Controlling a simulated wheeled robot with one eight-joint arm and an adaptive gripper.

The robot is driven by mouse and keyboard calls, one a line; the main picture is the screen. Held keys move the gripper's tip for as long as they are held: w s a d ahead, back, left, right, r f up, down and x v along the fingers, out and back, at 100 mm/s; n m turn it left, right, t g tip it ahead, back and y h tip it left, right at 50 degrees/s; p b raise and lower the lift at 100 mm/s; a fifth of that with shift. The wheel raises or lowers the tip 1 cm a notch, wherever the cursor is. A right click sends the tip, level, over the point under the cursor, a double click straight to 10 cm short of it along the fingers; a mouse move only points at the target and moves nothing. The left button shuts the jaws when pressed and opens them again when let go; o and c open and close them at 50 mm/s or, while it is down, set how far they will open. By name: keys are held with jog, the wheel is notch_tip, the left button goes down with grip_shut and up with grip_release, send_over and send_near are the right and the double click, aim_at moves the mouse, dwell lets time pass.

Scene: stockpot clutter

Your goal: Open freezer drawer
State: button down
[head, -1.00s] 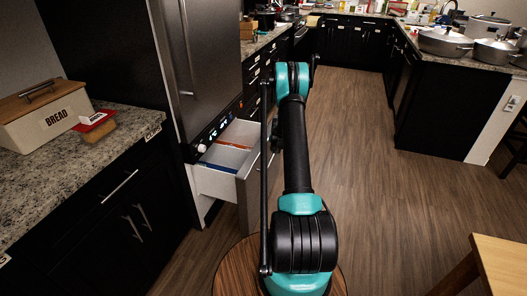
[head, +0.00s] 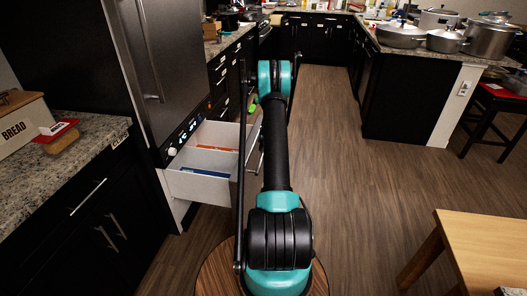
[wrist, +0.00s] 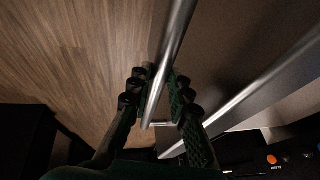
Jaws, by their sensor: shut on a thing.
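The freezer drawer (head: 198,187) stands pulled out well clear below the steel refrigerator (head: 172,65) in the head view. Its white inside shows, with a blue and an orange item lying in it. The drawer front is partly hidden behind my arm. In the wrist view, my gripper (wrist: 158,88) has a finger on each side of the steel drawer handle (wrist: 172,45) and is shut on it. In the head view my gripper is mostly hidden by my arm.
A counter with a bread box (head: 20,120) and a red-and-white item (head: 56,130) is at the left. A wooden table (head: 485,245) stands at the lower right. An island with pots (head: 400,35) is at the back right. The wooden floor between is clear.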

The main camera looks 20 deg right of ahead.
jog(key=c, duration=1.4)
grip_release()
jog(key=v, duration=1.2)
jog(key=s+a+r+n, duration=0.2)
jog(key=s+a+r, duration=0.6)
jog(key=s+a, duration=0.15)
jog(key=s+a+r+n, duration=0.2)
jog(key=s+a+r, duration=0.6)
jog(key=a, duration=0.3)
jog(key=s+a+n, duration=0.1)
jog(key=s+a, duration=0.2)
jog(key=s, duration=0.4)
jog(key=s+a+n, duration=0.1)
jog(key=s+a, duration=0.2)
jog(key=s, duration=0.5)
jog(key=s+a+f+n+y, duration=0.1)
jog(key=s+a, duration=0.2)
jog(key=s, duration=0.4)
jog(key=shift+s+a+f+n+g, duration=0.1)
jog(key=shift+s+a+n+g, duration=0.2)
jog(key=shift+a+n, duration=0.1)
